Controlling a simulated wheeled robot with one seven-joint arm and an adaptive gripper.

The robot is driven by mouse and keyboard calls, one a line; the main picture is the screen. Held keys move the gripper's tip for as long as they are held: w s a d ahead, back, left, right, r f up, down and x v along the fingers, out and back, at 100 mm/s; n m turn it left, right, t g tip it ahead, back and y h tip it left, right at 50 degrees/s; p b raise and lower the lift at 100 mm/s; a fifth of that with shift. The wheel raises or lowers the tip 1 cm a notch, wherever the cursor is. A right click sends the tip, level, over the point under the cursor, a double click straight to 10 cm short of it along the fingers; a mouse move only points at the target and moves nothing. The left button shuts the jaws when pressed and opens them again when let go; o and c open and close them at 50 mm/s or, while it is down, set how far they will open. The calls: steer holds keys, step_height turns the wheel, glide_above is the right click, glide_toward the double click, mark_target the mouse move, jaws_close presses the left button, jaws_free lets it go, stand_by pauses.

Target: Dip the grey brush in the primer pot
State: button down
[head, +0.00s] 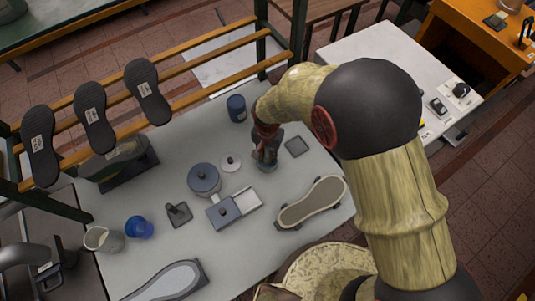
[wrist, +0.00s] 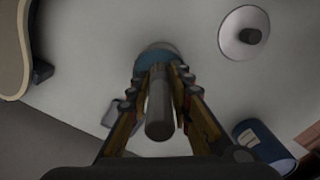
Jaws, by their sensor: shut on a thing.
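My gripper (head: 265,160) is low over the middle of the table, left of a dark square pad. In the wrist view my gripper (wrist: 160,78) is shut on the grey brush (wrist: 159,105), whose cylindrical handle points toward the camera between the fingers. A bluish rounded part with a greyish end shows just beyond the fingertips; I cannot tell whether it is the brush's head or a thing beneath.
A white knobbed lid (head: 231,162) lies between pot and gripper. A blue can (head: 236,108) stands behind. A two-part grey and white box (head: 235,208) and a skateboard-shaped board (head: 312,203) are in front. A blue cup (head: 139,227) and a jug (head: 103,239) stand front left.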

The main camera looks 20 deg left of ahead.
steer(key=shift+r+p, duration=2)
steer(key=shift+r, duration=1.4)
